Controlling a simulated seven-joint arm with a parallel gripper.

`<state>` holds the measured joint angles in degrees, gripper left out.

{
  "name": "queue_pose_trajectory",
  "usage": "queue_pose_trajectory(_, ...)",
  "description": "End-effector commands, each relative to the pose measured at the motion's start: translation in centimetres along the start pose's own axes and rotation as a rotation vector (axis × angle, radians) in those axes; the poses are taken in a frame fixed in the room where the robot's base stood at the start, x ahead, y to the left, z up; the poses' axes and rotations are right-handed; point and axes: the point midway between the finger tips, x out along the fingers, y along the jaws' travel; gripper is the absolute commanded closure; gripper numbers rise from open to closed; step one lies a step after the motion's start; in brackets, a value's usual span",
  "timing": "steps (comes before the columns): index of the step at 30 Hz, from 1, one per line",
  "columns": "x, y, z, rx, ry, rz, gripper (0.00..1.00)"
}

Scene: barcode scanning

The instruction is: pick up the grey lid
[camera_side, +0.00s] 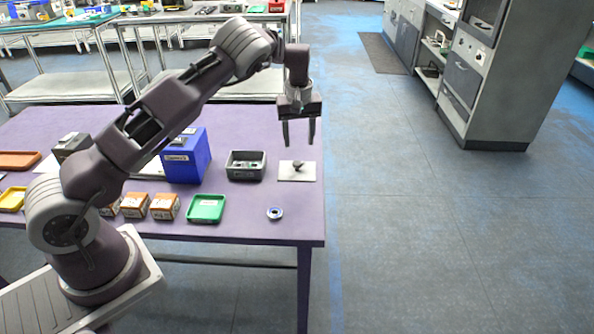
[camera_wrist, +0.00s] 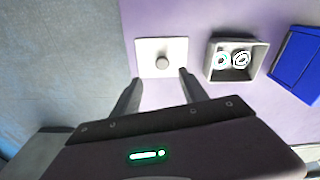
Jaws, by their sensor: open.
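The lid (camera_side: 285,175) appears as a flat, pale grey square plate with a darker grey round knob (camera_side: 298,165) at its middle. It lies on the purple table near the right edge. In the wrist view the plate (camera_wrist: 147,46) is at top centre with the knob (camera_wrist: 162,62) facing up. My gripper (camera_side: 298,143) is open and empty, fingers pointing down, above the lid and apart from it. In the wrist view the spread fingertips of my gripper (camera_wrist: 160,78) show just below the knob, one on each side.
A grey open bin (camera_side: 246,176) holding round parts stands left of the lid. Further left are a blue box (camera_side: 188,160), a green tray (camera_side: 206,209) and several small orange-brown boxes (camera_side: 164,207). A small ring (camera_side: 275,213) lies near the front edge. The table ends right of the lid.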

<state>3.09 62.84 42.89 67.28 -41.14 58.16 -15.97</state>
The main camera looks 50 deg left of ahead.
Motion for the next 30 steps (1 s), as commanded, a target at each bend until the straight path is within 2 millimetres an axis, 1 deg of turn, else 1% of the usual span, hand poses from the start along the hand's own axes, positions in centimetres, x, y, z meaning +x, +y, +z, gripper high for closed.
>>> queue_pose_trajectory(1,1.1,0.1,-0.1,0.002,0.003,-0.012,0.49)
queue_pose_trajectory(8,4.3,-0.1,-0.1,0.001,0.004,-0.022,0.49)
queue_pose_trajectory(12,7.0,-0.5,0.1,0.003,0.003,-0.023,0.49)
queue_pose_trajectory(15,8.4,-0.5,0.0,0.003,0.005,-0.021,0.49)
queue_pose_trajectory(18,8.8,-0.4,-0.1,0.003,0.006,-0.018,0.49)
queue_pose_trajectory(22,8.8,-0.4,-0.1,0.003,0.006,-0.018,0.49)
queue_pose_trajectory(23,8.8,-0.4,-0.1,0.003,0.006,-0.018,0.51)
queue_pose_trajectory(24,8.8,-0.4,-0.1,0.003,0.006,-0.018,0.59)
queue_pose_trajectory(26,8.8,-0.4,-0.1,0.003,0.006,-0.018,0.7)
queue_pose_trajectory(27,8.8,-0.4,-0.1,0.003,0.006,-0.018,0.78)
queue_pose_trajectory(29,8.8,-0.4,-0.1,0.003,0.006,-0.018,0.9)
queue_pose_trajectory(30,8.8,-0.4,-0.1,0.003,0.005,-0.018,0.98)
